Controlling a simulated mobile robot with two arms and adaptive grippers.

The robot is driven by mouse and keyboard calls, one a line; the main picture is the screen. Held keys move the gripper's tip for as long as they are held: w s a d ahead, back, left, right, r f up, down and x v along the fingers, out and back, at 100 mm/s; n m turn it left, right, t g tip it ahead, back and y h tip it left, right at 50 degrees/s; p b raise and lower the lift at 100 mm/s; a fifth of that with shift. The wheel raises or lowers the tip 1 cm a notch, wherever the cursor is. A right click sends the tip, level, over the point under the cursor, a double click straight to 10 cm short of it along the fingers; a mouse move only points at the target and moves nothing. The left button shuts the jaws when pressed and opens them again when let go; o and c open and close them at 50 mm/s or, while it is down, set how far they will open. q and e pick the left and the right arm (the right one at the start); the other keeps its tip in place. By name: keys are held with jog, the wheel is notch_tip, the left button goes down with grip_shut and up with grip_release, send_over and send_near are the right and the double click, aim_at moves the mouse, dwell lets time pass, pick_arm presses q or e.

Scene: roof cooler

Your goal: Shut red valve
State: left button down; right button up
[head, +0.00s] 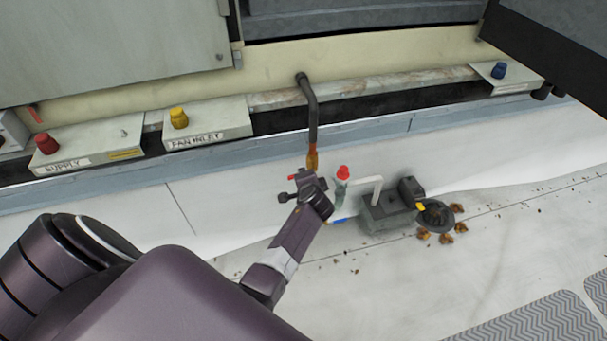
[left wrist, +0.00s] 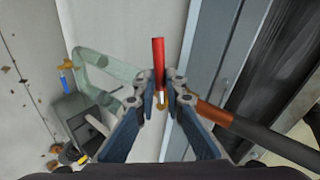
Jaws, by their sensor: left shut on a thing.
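The red valve handle (left wrist: 158,52) stands between my left gripper's fingertips (left wrist: 160,92) in the left wrist view, its red length reaching out beyond them. My left gripper (head: 313,190) is shut on it, beside the lower end of a copper pipe (head: 313,159). In the head view a small red end of the handle (head: 293,177) shows at the left of the gripper. The valve's body is mostly hidden by the fingers. The copper pipe also shows right of the fingers in the left wrist view (left wrist: 212,115). My right gripper is not in view.
A greenish clear pipe (left wrist: 92,72) with a red cap (head: 343,172) stands close right of the gripper in the head view. A grey pump box (head: 386,216) is beside it. Labelled boxes with red (head: 46,144), yellow (head: 178,118) and blue (head: 499,70) knobs line the wall.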

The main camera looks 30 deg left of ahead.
pick_arm(q)
jog(key=shift+d+r+m+g+y+p, duration=0.1)
jog(key=shift+r+m+g+y+p, duration=0.3)
jog(key=shift+r+m+g+y, duration=0.15)
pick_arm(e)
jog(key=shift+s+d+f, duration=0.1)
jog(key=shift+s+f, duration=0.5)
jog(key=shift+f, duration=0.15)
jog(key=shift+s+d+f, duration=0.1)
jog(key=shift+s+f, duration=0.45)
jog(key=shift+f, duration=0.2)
pick_arm(q)
jog(key=c, duration=2)
grip_release()
jog(key=shift+w, duration=0.1)
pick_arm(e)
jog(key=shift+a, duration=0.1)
pick_arm(q)
jog(key=shift+v, duration=3.75)
jog(key=shift+f, duration=0.1)
